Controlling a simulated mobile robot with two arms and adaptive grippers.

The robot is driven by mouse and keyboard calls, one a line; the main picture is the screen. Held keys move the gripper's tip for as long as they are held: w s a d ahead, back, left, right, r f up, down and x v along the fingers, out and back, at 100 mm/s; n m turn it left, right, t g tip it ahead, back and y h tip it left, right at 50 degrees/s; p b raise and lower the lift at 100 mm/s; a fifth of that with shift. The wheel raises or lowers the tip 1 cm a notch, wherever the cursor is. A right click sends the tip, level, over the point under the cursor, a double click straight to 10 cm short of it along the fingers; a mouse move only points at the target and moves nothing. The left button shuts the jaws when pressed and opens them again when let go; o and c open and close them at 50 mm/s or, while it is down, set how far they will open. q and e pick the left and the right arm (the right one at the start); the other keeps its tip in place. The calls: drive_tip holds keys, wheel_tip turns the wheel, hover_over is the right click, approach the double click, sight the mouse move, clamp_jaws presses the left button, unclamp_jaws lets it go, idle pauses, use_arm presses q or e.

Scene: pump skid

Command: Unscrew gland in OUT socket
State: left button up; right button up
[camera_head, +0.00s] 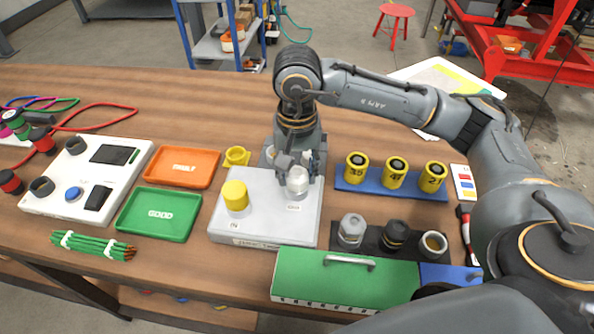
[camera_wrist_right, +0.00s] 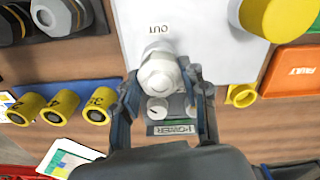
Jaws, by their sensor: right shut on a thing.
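A white gland (camera_head: 297,183) stands upright at the OUT label on the light grey box (camera_head: 265,226). It also shows in the right wrist view (camera_wrist_right: 158,72), with a hexagonal body and rounded top. My right gripper (camera_head: 298,168) comes down on it from behind; in the right wrist view its fingers (camera_wrist_right: 160,77) are on both sides of the gland, shut on it. The gland's lower end and the socket are hidden under it. A yellow cap (camera_head: 235,194) sits at the other labelled socket, left of the gland. My left gripper is not in view.
A dark rack (camera_head: 371,251) with a grey and a black gland and a ring stands right of the box. Behind it, a blue rack (camera_head: 424,192) holds yellow numbered cylinders. Orange FAULTY (camera_head: 182,151) and green GOOD (camera_head: 131,217) trays lie left. A green case (camera_head: 340,281) lies in front.

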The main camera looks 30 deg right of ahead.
drive_tip(key=shift+f+n+b, duration=0.2)
drive_tip(key=shift+n+b, duration=1.7)
drive_tip(key=shift+n, duration=0.1)
drive_tip(key=shift+r, duration=0.1)
drive_tip(key=shift+n+b, duration=1.1)
drive_tip(key=shift+b, duration=0.05)
drive_tip(key=shift+n+b, duration=0.5)
drive_tip(key=shift+n, duration=0.5)
drive_tip(key=shift+b, duration=0.3)
drive_tip(key=shift+n, duration=0.3)
drive_tip(key=o, duration=1.2)
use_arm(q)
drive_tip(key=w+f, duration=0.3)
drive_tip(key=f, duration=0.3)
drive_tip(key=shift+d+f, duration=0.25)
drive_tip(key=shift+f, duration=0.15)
